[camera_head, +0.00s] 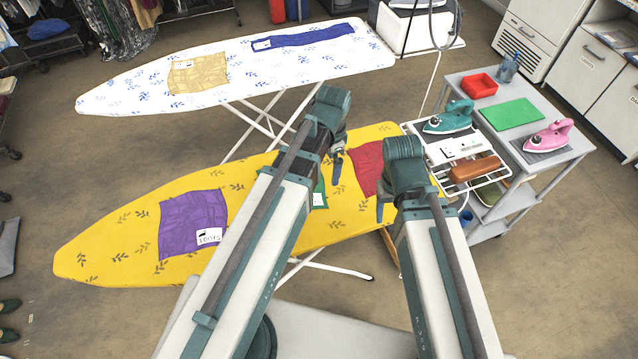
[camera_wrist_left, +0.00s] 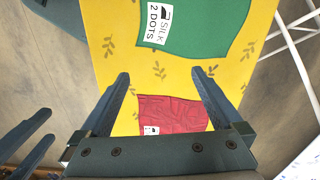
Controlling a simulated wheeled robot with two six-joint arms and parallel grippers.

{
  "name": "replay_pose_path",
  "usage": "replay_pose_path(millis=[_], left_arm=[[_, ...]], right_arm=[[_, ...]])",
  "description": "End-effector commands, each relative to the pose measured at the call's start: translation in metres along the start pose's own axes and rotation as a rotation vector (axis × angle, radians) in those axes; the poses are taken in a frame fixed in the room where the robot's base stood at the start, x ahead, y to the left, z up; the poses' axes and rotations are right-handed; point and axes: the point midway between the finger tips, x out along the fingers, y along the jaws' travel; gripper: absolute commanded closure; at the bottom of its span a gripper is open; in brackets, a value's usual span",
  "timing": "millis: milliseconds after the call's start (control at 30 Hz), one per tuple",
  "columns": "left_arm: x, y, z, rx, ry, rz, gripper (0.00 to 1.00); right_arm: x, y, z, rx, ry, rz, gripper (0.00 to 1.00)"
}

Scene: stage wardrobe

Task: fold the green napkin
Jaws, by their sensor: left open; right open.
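The green napkin (camera_wrist_left: 205,25) lies on the yellow ironing board (camera_head: 110,245); a white label on it reads "SILK 2 DOTS". In the head view my left arm hides most of the green napkin (camera_head: 320,188). In the left wrist view its visible part looks smooth and flat, and its far side is cut off by the frame. My left gripper (camera_wrist_left: 160,78) is open and empty above the board, between the green napkin and a wrinkled red cloth (camera_wrist_left: 172,113). My right gripper (camera_head: 382,208) is open, near the board's right end; its fingers also show at the left wrist view's lower left.
A purple cloth (camera_head: 192,222) lies on the board's left part. A white board (camera_head: 130,97) behind carries tan (camera_head: 198,74) and blue (camera_head: 305,37) cloths. At right are a teal iron (camera_head: 449,117), a pink iron (camera_head: 549,136) and a grey cart (camera_head: 455,85).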

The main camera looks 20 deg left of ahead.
Motion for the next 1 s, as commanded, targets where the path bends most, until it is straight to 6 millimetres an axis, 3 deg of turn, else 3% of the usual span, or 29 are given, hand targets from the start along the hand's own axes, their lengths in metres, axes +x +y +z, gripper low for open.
replay_pose_path(millis=[33, 100, 233, 633, 1000], left_arm=[[0.008, -0.019, -0.002, 0.047, 0.008, 0.003, 0.0], [0.012, -0.035, 0.0, 0.117, 0.018, 0.006, 0.0], [0.015, -0.051, 0.003, 0.198, 0.029, 0.006, 0.0], [0.024, -0.054, 0.004, 0.223, 0.032, 0.005, 0.0], [0.068, -0.053, 0.002, 0.222, 0.032, 0.005, 0.0]], right_arm=[[0.008, -0.001, 0.0, 0.0, 0.0, 0.0, 0.39], [0.011, -0.001, -0.001, 0.0, 0.0, 0.0, 0.39], [0.014, -0.001, -0.001, 0.0, 0.0, 0.0, 0.39], [0.023, -0.002, -0.001, 0.0, 0.0, 0.0, 0.39], [0.066, -0.006, -0.004, 0.0, 0.0, 0.0, 0.39]])
